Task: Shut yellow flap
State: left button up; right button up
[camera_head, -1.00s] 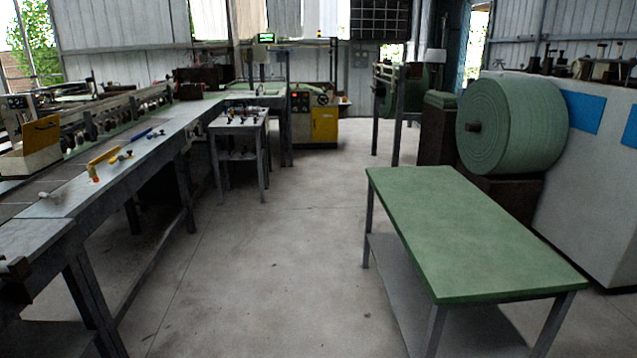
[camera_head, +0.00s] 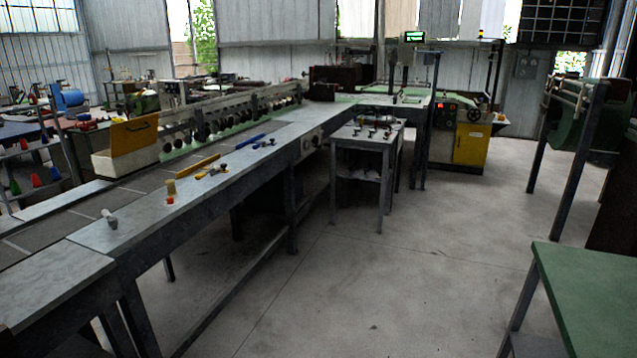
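A yellow flap (camera_head: 134,135) with a dark handle stands raised on a small cream box (camera_head: 118,162) at the left, on the far side of the long conveyor bench. The flap is tilted up and the box below it looks open. Another yellow panel (camera_head: 470,149) is on the front of a machine at the back right, and it looks closed. Neither of my grippers shows in the head view.
A long grey bench (camera_head: 140,228) runs from front left to the back, with a yellow tool (camera_head: 198,167), a blue tool (camera_head: 249,141) and a brush-like tool (camera_head: 171,190) on it. A small side table (camera_head: 362,135) and a green table (camera_head: 590,290) flank clear floor (camera_head: 390,265).

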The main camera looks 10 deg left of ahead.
aim_at(133, 134)
jog(key=i+j+u, duration=0.15)
jog(key=i+u, duration=0.65)
jog(key=i+l+u, duration=0.2)
jog(key=i+u, duration=0.2)
jog(key=i, duration=0.15)
jog(key=i+l+u, duration=0.25)
jog(key=i+u, duration=0.15)
